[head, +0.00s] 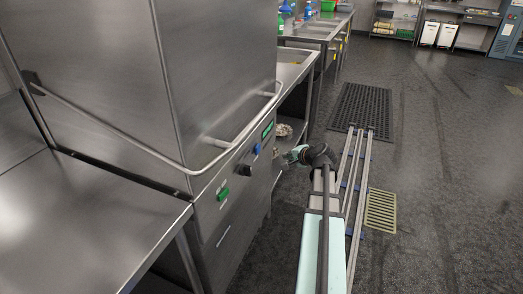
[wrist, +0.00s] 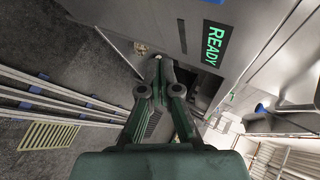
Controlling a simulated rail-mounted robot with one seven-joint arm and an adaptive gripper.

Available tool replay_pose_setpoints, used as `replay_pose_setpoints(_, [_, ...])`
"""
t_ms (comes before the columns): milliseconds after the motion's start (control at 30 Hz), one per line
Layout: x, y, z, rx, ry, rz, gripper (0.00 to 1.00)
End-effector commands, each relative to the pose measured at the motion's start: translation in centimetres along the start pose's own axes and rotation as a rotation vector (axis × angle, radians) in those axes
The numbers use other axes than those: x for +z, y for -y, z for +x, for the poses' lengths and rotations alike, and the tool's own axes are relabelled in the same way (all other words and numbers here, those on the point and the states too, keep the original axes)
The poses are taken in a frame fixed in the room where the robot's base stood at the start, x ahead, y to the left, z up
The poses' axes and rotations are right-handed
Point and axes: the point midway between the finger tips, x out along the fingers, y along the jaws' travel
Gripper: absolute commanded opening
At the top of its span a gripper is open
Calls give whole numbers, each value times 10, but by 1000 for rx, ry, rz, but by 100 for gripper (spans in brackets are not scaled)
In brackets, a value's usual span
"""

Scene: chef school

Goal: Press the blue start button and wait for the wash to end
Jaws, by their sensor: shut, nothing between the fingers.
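The steel hood dishwasher (head: 110,60) stands at the left of the head view, with its hood down. On its front panel are a blue button (head: 257,149), a black knob (head: 244,170) and a green button (head: 223,194). A lit green display (head: 267,131) sits beside the blue button; in the wrist view the display (wrist: 213,43) reads READY. My gripper (head: 284,160) is shut and empty, to the right of the blue button in the head view, apparently apart from it. In the wrist view its fingertips (wrist: 159,60) are together, near the panel's lower edge.
The hood's handle bar (head: 160,158) runs around the machine above the controls. A steel counter (head: 80,225) adjoins at the front left, and a sink bench (head: 300,60) stands beyond. A floor grate (head: 381,210) and black mat (head: 362,106) lie near my rail. The floor at right is clear.

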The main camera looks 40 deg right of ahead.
Motion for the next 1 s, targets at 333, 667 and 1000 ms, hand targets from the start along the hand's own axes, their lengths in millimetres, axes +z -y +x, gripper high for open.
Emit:
replay_pose_setpoints(333, [1, 0, 1, 3, 2, -1, 0])
replay_pose_setpoints(667, [14, 14, 19, 4, 4, -3, 0])
replay_pose_setpoints(1000, [35, 35, 48, 4, 3, -3, 0])
